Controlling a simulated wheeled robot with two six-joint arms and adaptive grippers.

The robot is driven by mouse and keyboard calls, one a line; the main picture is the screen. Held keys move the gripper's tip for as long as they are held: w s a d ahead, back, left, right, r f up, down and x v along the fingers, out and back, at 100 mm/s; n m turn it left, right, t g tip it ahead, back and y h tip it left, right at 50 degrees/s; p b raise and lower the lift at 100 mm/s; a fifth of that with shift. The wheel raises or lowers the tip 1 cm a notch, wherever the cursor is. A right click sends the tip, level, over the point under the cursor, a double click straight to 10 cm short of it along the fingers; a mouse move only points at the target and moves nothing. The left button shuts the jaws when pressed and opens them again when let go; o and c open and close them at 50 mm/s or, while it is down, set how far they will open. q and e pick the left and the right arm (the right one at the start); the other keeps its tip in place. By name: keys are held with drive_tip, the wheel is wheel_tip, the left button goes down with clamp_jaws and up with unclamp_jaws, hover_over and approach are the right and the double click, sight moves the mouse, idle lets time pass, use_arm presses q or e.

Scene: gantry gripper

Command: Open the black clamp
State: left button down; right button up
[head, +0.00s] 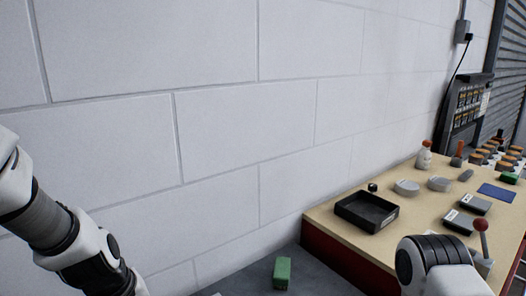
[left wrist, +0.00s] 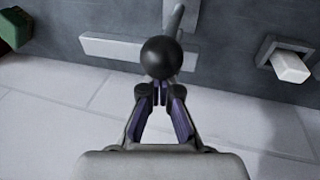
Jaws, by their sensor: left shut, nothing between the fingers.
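In the left wrist view a round black knob (left wrist: 161,58) sits in front of grey crossed bars (left wrist: 115,48) on a dark grey surface. I cannot tell whether this knob is part of the black clamp; no other clamp shows clearly. My left gripper (left wrist: 158,92) is shut and empty, with its purple-sided fingers close together right at the knob's near edge. The knob hides part of the fingertips, and I cannot tell whether they touch it. In the head view my left arm comes in from the left and its gripper is out of frame. My right gripper is not in view.
A green block (head: 282,272) stands on the dark surface and also shows in the left wrist view (left wrist: 14,28). A white block (left wrist: 291,67) in a grey frame lies right. A wooden table (head: 415,222) holds a black tray (head: 350,205) and several small parts. A block wall stands behind.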

use_arm(q)
drive_tip(key=shift+s+d+f+b, duration=0.2)
drive_tip(key=shift+s+d+b, duration=0.35)
drive_tip(key=shift+s+b, duration=0.35)
drive_tip(key=shift+s+d+f+b, duration=0.15)
drive_tip(key=shift+s+d+b, duration=0.4)
drive_tip(key=shift+b, duration=0.55)
drive_tip(key=shift+r+p, duration=0.55)
drive_tip(key=shift+p, duration=0.1)
drive_tip(key=shift+w+a+r+p, duration=0.2)
drive_tip(key=shift+r+p, duration=0.25)
drive_tip(key=shift+p, duration=0.2)
drive_tip(key=shift+w+a+r+p, duration=0.2)
drive_tip(key=shift+r+p, duration=0.2)
drive_tip(key=shift+p, duration=0.2)
drive_tip(key=r+p, duration=0.6)
drive_tip(key=r, duration=0.1)
drive_tip(key=shift+s+d, duration=0.25)
drive_tip(key=shift+s, duration=0.1)
drive_tip(key=shift+f, duration=0.15)
drive_tip(key=shift+w, duration=0.1)
